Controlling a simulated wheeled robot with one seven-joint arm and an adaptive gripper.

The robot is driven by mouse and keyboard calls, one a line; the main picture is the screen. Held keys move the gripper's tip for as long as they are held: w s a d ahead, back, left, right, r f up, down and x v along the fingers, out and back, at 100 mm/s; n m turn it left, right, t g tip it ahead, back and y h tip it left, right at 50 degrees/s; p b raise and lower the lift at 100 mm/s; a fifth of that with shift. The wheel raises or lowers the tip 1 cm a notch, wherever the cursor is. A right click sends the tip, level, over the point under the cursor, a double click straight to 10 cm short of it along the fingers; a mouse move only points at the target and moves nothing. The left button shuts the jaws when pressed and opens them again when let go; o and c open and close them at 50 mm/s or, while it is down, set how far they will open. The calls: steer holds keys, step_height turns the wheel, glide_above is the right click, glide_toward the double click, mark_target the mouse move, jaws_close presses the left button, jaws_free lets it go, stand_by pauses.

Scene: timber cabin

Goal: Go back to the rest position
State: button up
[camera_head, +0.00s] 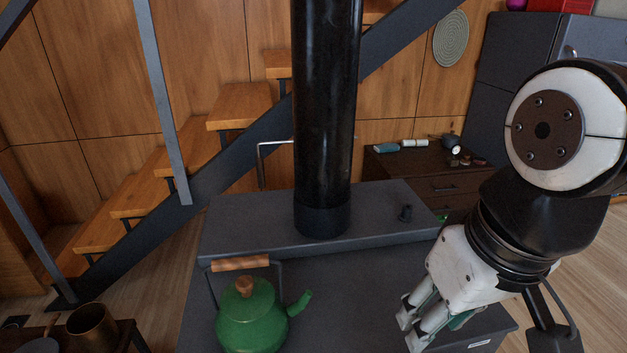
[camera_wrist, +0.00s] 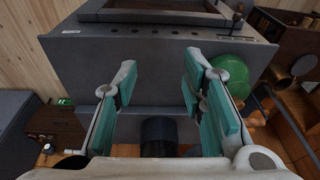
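My gripper (camera_head: 412,326) hangs at the lower right in the head view, over the front right part of the dark stove (camera_head: 370,290). In the wrist view my gripper (camera_wrist: 160,66) has its two teal-padded fingers spread apart. Nothing is held between them; only the stove shows behind the gap. My arm comes in from the right edge of the head view.
A green kettle (camera_head: 252,318) with a wooden handle stands on the stove, left of my gripper. A black stovepipe (camera_head: 325,120) rises from the stove's back. A low dark cabinet (camera_head: 440,185) stands behind, and a wooden staircase (camera_head: 185,150) at left.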

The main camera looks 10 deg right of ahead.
steer(key=shift+s+d+t, duration=0.15)
steer(key=shift+d+t, duration=0.1)
steer(key=shift+t, duration=0.05)
step_height(320, 180, up, 6)
steer(key=t+p, duration=0.1)
steer(key=p, duration=0.3)
steer(key=shift+p, duration=0.4)
